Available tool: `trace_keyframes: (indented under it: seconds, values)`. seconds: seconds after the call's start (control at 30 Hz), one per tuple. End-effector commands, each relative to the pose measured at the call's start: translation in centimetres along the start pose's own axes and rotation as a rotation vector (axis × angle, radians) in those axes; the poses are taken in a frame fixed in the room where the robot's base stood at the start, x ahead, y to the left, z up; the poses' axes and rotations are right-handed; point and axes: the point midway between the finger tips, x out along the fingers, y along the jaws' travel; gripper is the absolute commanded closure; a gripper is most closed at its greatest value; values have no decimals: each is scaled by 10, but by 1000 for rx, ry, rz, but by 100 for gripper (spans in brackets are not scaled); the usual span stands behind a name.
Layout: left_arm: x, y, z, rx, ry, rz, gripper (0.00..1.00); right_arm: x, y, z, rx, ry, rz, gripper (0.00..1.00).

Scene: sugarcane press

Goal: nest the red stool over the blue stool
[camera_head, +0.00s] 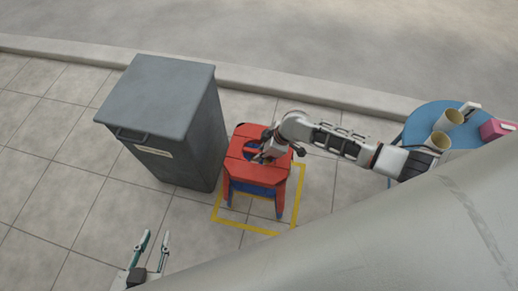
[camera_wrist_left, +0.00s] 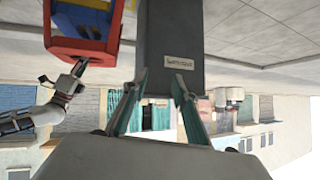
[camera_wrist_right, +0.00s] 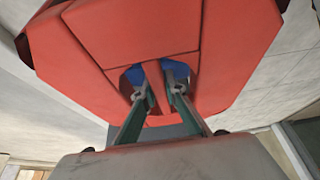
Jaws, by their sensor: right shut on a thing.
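The red stool (camera_head: 240,166) is upright over the blue stool (camera_head: 254,188), right of the grey bin. Blue shows between the red legs, at the leg bottoms and through the seat openings; the rest is hidden. I cannot tell whether the red stool rests fully on it. My right gripper (camera_head: 266,157) is at the seat top. In the right wrist view its fingers (camera_wrist_right: 162,90) are in the two seat openings, shut on the bar between them. My left gripper (camera_head: 153,240) is open and empty at the lower left, apart from the stools; its spread fingers show in the left wrist view (camera_wrist_left: 158,80).
The grey lidded bin (camera_head: 165,110) stands close to the stools' left side. A yellow square outline (camera_head: 297,200) on the paving surrounds the stools. A round blue table (camera_head: 420,122) with cups and a pink box is at the right. Paving at the left is clear.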

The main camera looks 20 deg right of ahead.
Motion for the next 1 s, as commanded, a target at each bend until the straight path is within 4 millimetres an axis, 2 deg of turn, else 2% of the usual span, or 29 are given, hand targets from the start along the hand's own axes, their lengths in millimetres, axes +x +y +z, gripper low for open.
trace_keyframes:
  seconds: [0.43,0.6,0.8,1.0]
  values:
    - [2,8,5,-16,-1,17,72,37,-2,16,3,0,-4,100]
    - [5,14,-3,-30,21,28,72,48,-1,21,1,0,-3,100]
    - [7,17,-18,-46,56,32,72,55,0,23,1,3,-1,100]
    - [7,17,-19,-51,59,32,72,56,1,23,0,5,1,100]
